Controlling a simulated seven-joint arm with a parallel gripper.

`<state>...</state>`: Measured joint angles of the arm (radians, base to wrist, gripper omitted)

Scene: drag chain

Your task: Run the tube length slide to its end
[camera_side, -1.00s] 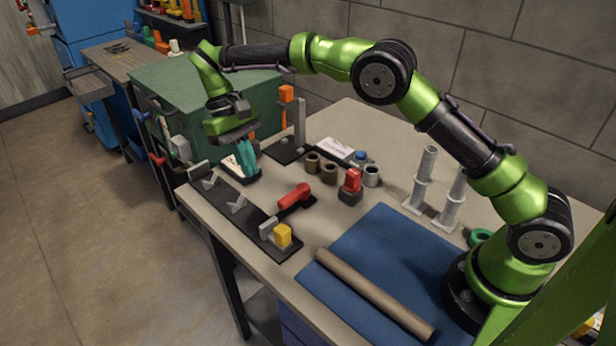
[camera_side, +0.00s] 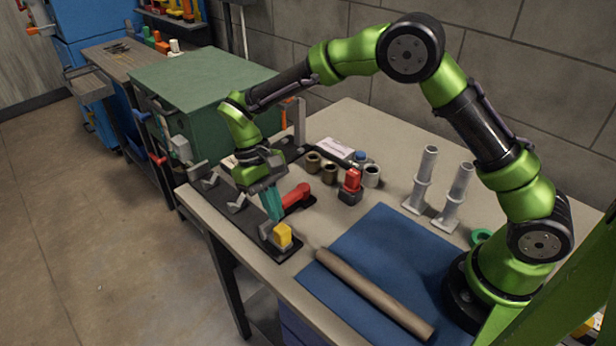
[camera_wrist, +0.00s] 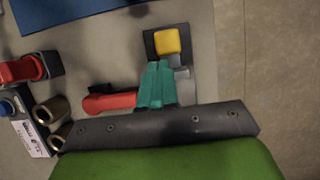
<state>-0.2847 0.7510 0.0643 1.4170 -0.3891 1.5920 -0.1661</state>
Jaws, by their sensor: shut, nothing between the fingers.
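The tube length slide appears to be the yellow block (camera_side: 282,235) at the near end of a long black rail with grey V-shaped rests (camera_side: 237,207). A small grey upright plate (camera_side: 266,228) stands beside the yellow block. My gripper (camera_side: 276,217), with teal fingers, points down over this end of the rail, shut and empty. In the wrist view, the fingertips (camera_wrist: 158,63) show just short of the yellow block (camera_wrist: 167,41). I cannot tell whether they touch it. My gripper hides part of the rail.
A red-handled clamp (camera_side: 297,195) sits close to my gripper. A red-topped block (camera_side: 352,182), brown rings (camera_side: 313,162) and two grey posts (camera_side: 424,180) stand farther right. A brown tube (camera_side: 375,294) lies on the blue mat (camera_side: 400,240).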

